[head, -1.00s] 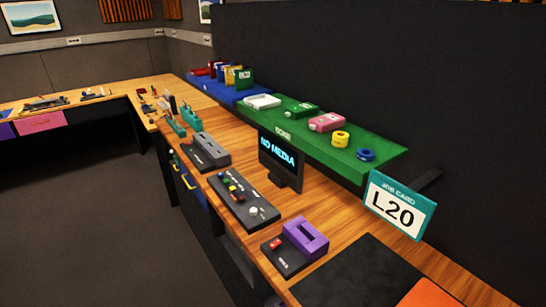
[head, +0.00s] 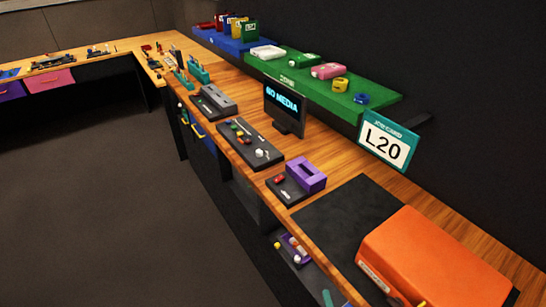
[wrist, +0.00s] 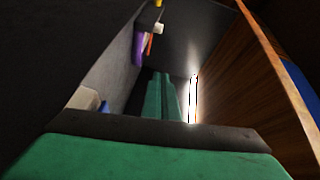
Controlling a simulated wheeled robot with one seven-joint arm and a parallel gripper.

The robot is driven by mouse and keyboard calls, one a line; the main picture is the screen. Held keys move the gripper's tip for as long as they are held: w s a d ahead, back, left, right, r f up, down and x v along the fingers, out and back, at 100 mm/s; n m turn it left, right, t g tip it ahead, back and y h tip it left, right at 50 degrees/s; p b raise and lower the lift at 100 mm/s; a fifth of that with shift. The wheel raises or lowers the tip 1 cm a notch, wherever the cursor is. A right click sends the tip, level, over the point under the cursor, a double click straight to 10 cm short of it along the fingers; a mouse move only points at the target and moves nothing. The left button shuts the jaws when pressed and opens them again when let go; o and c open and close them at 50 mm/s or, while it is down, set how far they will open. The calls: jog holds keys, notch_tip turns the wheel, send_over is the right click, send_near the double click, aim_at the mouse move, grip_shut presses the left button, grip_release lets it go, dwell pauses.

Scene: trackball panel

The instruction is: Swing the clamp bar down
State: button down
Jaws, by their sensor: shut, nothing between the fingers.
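I cannot tell which part is the clamp bar. A dark panel (head: 250,144) with small coloured knobs and a white ball (head: 260,154) lies on the wooden bench in the head view. In front of it is a dark base with a purple block (head: 306,175) and a small red part. Behind it is a dark unit with a grey bar-like top (head: 213,98). My gripper is outside the head view. In the wrist view my gripper (wrist: 161,80) shows as two green fingers close together, shut and empty, and no panel is seen there.
A large orange box (head: 440,262) stands at the bench's near right, beside a black mat (head: 345,215). A "NO MEDIA" screen (head: 284,108), an "L20" job card (head: 388,144) and a green shelf (head: 310,86) line the back. Open floor (head: 90,220) lies left.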

jog(key=s+a+f+n+g+h, duration=0.1)
jog(key=s+a+f+n+g, duration=0.15)
jog(key=s+a, duration=0.45)
jog(key=s+a+f+n+g+h, duration=0.1)
jog(key=s+a+n+g, duration=0.25)
jog(key=s, duration=0.75)
jog(key=s+a+r+n+t, duration=0.1)
jog(key=s+a+r+n, duration=0.1)
jog(key=r, duration=0.6)
jog(key=s+a+r+n+t, duration=0.1)
jog(key=s+a+r+n, duration=0.2)
jog(key=r, duration=0.5)
jog(key=s+a+r+n+t, duration=0.2)
jog(key=s+a+r+n, duration=0.1)
jog(key=r, duration=0.5)
jog(key=shift+s+a+r+n, duration=0.15)
jog(key=shift+s+r+n, duration=0.25)
jog(key=shift+s, duration=0.55)
jog(key=shift+f, duration=0.1)
